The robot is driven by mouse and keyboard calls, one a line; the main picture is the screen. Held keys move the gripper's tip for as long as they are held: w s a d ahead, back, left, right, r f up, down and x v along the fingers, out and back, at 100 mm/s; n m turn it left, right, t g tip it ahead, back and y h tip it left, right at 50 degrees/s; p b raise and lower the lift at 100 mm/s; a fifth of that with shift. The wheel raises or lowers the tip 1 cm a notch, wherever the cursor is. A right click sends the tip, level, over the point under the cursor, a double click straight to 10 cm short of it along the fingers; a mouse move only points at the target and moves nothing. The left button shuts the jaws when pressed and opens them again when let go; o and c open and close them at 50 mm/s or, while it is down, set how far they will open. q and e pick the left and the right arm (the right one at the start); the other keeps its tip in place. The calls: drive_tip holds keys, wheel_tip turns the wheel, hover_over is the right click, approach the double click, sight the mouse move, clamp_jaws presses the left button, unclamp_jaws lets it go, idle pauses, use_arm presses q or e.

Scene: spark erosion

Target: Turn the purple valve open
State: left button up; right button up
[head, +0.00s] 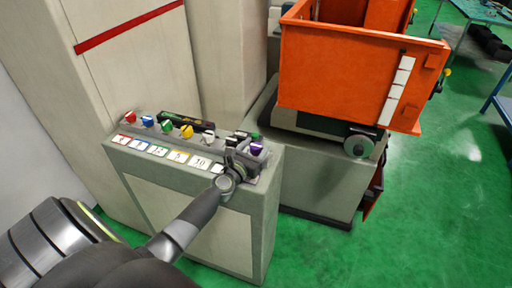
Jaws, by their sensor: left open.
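The purple valve (257,148) is a small knob at the right end of the top of a grey-beige control box (232,230). My left gripper (243,157) is over this end of the box, right beside the purple valve on its near left side. Its jaws are open, and I cannot tell whether they touch the valve or reach around it. The gripper hides part of the box top and the label there. My right gripper is not in view.
A row of red (130,117), blue (148,121), green (167,126), yellow (187,131) and white (208,137) knobs runs left of my gripper. An orange machine tank (335,75) stands behind right. Open green floor (425,205) lies right.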

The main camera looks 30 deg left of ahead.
use_arm(q)
drive_tip(key=shift+w, duration=0.25)
drive_tip(key=shift+c, duration=0.6)
drive_tip(key=c, duration=0.9)
drive_tip(key=shift+o, duration=0.2)
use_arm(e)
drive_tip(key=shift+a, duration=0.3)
